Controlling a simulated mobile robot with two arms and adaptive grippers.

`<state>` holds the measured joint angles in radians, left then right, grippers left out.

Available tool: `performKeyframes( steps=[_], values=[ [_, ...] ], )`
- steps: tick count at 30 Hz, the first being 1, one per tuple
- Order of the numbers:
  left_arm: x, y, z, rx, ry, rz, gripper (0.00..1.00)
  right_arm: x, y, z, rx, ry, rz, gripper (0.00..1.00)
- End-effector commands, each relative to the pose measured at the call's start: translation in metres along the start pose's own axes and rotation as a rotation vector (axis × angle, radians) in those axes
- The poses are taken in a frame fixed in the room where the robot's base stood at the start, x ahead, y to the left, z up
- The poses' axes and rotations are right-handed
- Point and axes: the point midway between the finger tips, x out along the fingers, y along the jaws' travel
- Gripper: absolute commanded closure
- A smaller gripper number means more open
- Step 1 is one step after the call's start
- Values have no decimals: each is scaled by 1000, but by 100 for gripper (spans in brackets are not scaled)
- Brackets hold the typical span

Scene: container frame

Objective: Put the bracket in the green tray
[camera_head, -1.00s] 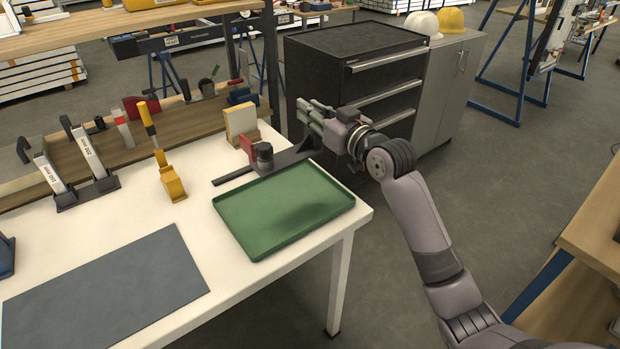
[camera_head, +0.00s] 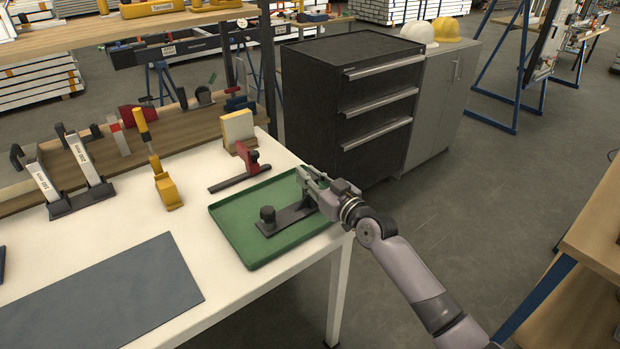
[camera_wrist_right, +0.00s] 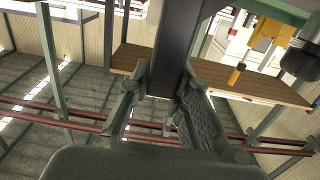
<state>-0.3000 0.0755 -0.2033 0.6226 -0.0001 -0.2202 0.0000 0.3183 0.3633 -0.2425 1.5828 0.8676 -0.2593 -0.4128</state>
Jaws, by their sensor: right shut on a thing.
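The bracket (camera_head: 289,217) is a dark flat bar with a round black knob at one end. In the head view it is over the inside of the green tray (camera_head: 238,246), at the tray's right half; I cannot tell whether it touches the tray floor. My right gripper (camera_head: 311,188) is shut on the bracket's far right end, near the tray's back right edge. In the right wrist view the fingers (camera_wrist_right: 163,95) close on the dark bracket bar (camera_wrist_right: 182,45). My left gripper is not in view.
A red and black clamp (camera_head: 243,172) lies just behind the tray. A yellow and white block (camera_head: 238,129) and a yellow clamp (camera_head: 166,188) stand on the white table. A grey mat (camera_head: 110,295) lies front left. A black drawer cabinet (camera_head: 345,110) stands behind.

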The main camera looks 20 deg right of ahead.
Motion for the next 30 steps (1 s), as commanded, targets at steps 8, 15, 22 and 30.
performKeyframes(
  steps=[8, 15, 22, 30],
  values=[
    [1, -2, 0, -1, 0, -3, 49, 0, 0, -1, -2, 4, 1, 100],
    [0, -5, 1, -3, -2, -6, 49, 0, 0, 0, -2, 0, 0, 65],
    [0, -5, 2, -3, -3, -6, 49, 0, 0, 0, -2, 0, 0, 61],
    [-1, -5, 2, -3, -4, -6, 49, -11, 1, 1, -2, -2, 1, 61]
  ],
)
